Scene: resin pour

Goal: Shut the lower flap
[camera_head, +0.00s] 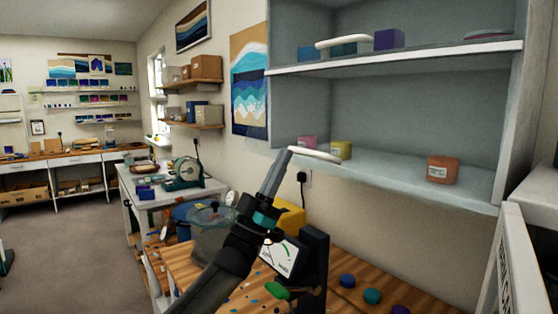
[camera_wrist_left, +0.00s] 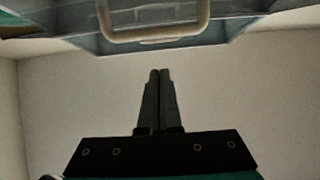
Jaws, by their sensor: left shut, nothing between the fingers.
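The lower flap (camera_head: 385,175) looks swung down and open, lying about level as a grey-blue panel at the foot of the open cabinet. Its pale bar handle (camera_head: 314,155) shows near the left end. My left gripper (camera_head: 287,153) points up, shut and empty, with its tips close to the handle in the picture. I cannot tell whether they touch it. In the left wrist view, the shut fingers (camera_wrist_left: 160,72) are below a beige loop handle (camera_wrist_left: 153,34) on a grey panel, with a gap in the picture. My right gripper is not in view.
An upper shelf or flap (camera_head: 400,58) has a similar pale handle (camera_head: 343,41). An orange box (camera_head: 442,169), a yellow box (camera_head: 341,149) and a pink box (camera_head: 307,143) stand at the lower level. Below are a wooden bench (camera_head: 350,290) and a meter (camera_head: 285,257).

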